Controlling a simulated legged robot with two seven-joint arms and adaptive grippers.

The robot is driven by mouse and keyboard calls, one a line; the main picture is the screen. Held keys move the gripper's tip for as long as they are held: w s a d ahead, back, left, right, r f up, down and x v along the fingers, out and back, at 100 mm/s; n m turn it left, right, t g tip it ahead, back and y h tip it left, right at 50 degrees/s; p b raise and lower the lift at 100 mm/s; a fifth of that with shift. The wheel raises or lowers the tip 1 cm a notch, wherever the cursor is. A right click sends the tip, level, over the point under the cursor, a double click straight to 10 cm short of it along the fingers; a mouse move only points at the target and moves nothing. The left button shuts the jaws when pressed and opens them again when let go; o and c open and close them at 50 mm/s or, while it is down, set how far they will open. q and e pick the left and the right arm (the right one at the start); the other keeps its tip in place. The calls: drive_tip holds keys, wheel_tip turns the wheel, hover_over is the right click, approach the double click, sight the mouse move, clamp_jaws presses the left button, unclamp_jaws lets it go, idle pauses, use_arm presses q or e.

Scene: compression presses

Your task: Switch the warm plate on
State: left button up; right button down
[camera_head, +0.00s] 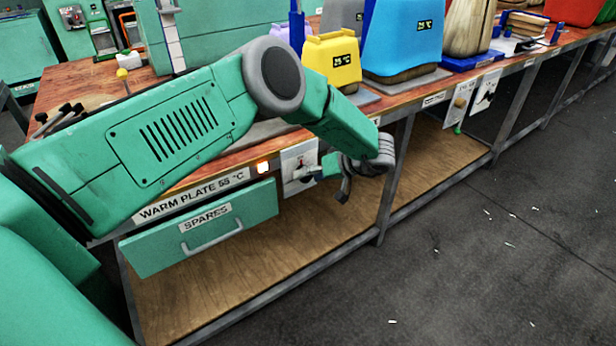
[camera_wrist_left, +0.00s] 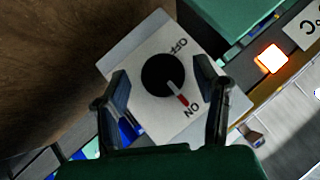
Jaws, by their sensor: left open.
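The warm plate's switch is a black round knob (camera_wrist_left: 161,76) on a pale panel (camera_wrist_left: 148,38) marked OFF and ON. Its white and red pointer is turned to ON. In the head view the switch panel (camera_head: 299,158) is on the bench front, right of the label "WARM PLATE 55 °C" (camera_head: 192,195). The lamp (camera_head: 263,167) beside it glows orange; it also shows in the left wrist view (camera_wrist_left: 271,58). My left gripper (camera_head: 323,178) is open in front of the panel. In the wrist view its fingers (camera_wrist_left: 164,98) stand apart on either side of the knob. My right gripper is out of view.
A yellow bag-like object (camera_head: 331,62) and a blue one (camera_head: 401,38) stand on the bench above. Another panel (camera_head: 459,102) hangs farther right. The grey floor (camera_head: 470,250) in front is clear apart from small scraps.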

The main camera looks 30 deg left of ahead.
use_arm(q)
drive_tip(key=v, duration=1.1)
drive_tip(key=shift+f, duration=0.1)
